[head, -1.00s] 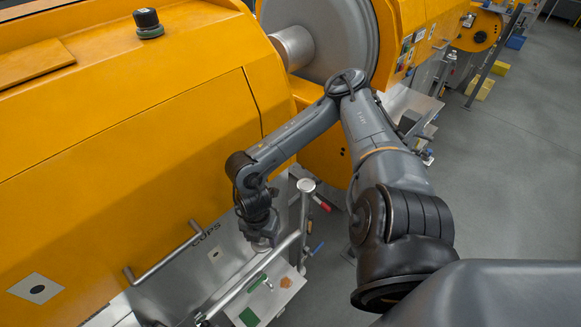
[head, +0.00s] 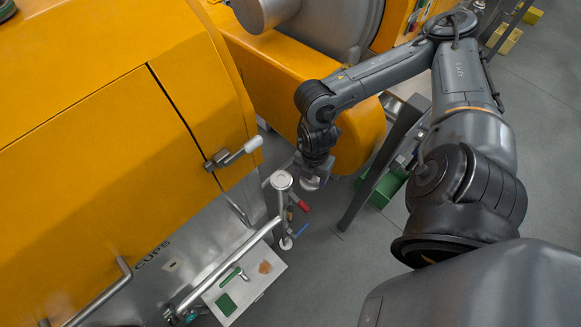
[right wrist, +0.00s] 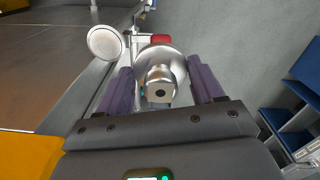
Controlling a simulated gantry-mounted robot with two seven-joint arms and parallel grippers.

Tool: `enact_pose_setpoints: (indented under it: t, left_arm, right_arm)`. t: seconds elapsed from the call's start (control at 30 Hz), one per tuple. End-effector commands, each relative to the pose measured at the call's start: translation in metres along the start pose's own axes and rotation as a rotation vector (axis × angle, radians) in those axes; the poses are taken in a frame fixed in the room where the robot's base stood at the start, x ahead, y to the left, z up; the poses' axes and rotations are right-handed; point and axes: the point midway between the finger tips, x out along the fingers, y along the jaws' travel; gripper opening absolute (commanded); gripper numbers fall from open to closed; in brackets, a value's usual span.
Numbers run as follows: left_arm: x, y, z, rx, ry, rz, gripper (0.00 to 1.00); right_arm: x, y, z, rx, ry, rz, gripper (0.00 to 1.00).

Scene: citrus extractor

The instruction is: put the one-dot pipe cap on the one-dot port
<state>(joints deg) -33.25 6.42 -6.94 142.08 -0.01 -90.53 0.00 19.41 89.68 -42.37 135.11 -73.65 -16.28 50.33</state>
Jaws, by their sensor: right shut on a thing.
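My right gripper (head: 316,172) is shut on a silver pipe cap (head: 311,184), just right of an upright pipe post. In the right wrist view, the cap (right wrist: 160,84) sits between the two fingers of the gripper (right wrist: 160,92). A single dark dot shows on its knob, with a wide round flange beyond. The post's round top (head: 282,180) is apart from the cap; a pale round disc (right wrist: 107,42) at upper left in the wrist view looks like this top. I cannot read dot marks on any port, so I cannot tell the one-dot port. My left gripper is not in view.
Red (head: 302,206) and blue (head: 300,230) handles are by the post. A metal tray (head: 258,284) holds green and brown items. The yellow machine (head: 90,150) has a handle (head: 234,152) jutting out. A dark slanted leg (head: 380,170) and green box (head: 387,186) are at right.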

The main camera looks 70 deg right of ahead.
Motion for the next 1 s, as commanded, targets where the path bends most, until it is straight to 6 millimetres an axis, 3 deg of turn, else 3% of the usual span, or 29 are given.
enact_pose_setpoints:
  t: [0.5,0.83,1.0]
  left_arm:
    - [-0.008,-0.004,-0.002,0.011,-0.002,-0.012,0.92]
    - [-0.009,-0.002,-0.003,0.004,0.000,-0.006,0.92]
    - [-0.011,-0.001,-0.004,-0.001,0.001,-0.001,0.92]
  right_arm:
    - [0.054,0.092,0.007,0.002,0.003,0.000,0.34]
    - [0.069,0.108,0.009,-0.001,0.001,-0.002,0.34]
    - [0.089,0.107,0.009,0.001,0.001,-0.004,0.34]
